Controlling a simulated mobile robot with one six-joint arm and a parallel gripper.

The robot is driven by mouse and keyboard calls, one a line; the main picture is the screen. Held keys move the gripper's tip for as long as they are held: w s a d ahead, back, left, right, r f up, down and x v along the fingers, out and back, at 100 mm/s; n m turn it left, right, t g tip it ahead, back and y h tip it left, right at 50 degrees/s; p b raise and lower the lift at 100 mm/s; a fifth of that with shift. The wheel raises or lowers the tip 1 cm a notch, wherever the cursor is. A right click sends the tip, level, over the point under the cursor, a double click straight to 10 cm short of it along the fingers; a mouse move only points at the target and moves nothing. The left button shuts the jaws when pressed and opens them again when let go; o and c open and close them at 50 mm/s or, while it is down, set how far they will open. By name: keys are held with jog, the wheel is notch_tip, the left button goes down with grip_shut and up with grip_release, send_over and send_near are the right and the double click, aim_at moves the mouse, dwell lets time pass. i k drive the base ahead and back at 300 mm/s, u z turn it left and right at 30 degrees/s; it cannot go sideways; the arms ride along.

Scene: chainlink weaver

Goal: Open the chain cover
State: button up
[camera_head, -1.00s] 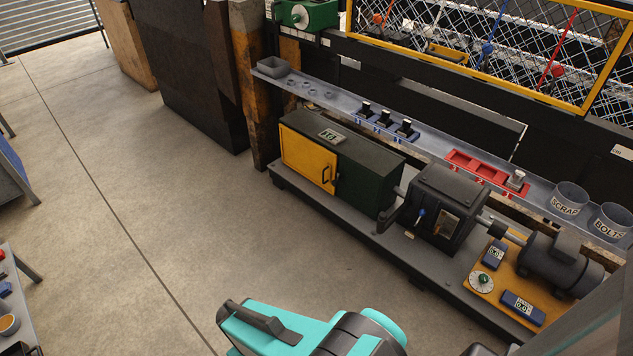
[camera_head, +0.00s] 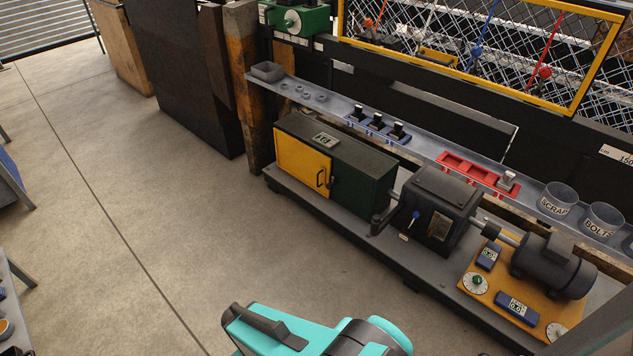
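A dark green box with a yellow door (camera_head: 302,165) sits at the left end of the long grey machine bed; the door is shut and has a dark vertical handle (camera_head: 320,178). This looks like the chain cover, though no label on it says so. A small plate (camera_head: 326,139) with blurred characters lies on the box top. A teal link of my arm (camera_head: 285,330) shows at the bottom, well in front of the box, over bare floor. My gripper's fingers are not in view.
A black gearbox (camera_head: 438,210) and a motor (camera_head: 553,262) stand right of the box. Open concrete floor (camera_head: 140,240) lies to the left and front.

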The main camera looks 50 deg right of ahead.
aim_at(311, 167)
jog(key=z, duration=0.05)
jog(key=i, duration=0.9)
jog(key=u, duration=0.05)
